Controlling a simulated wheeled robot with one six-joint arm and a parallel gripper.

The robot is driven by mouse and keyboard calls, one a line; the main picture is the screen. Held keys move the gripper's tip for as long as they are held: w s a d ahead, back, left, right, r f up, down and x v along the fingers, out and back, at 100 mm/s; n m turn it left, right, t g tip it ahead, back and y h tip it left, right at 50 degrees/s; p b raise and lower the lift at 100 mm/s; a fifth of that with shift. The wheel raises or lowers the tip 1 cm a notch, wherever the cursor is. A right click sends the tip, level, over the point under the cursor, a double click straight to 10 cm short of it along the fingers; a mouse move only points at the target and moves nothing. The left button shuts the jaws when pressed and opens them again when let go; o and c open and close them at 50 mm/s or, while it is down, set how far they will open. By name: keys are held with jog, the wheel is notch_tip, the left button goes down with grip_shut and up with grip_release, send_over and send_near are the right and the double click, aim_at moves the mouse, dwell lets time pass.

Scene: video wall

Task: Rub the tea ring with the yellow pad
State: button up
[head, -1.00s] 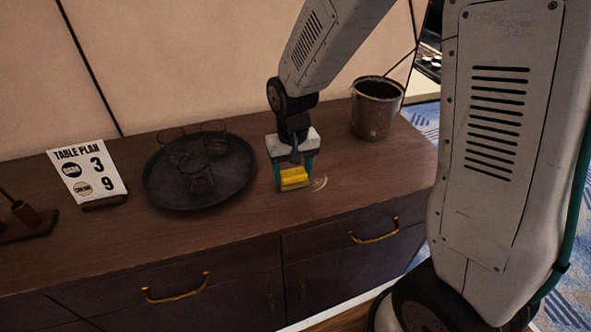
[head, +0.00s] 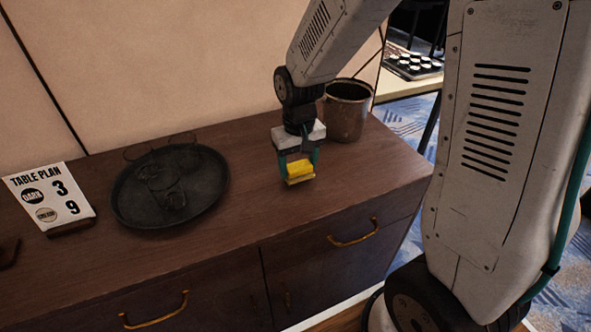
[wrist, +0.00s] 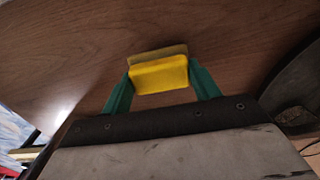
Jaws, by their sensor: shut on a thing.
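The yellow pad (head: 300,169) is held between the green fingers of my gripper (head: 298,174), over the brown sideboard top (head: 240,215). In the wrist view the yellow pad (wrist: 158,76) sits squarely between the two fingertips, with a duller brownish layer along its far edge. My gripper (wrist: 160,82) is shut on it. The pad is at or just above the wood; I cannot tell if it touches. I cannot make out the tea ring in either current view.
A dark round tray (head: 205,203) with several glasses stands left of my gripper. A dark bucket (head: 346,112) stands close behind it to the right. A table plan sign (head: 50,196) is at the far left. The wood in front of the pad is clear.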

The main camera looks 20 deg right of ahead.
jog(key=shift+r, duration=3.05)
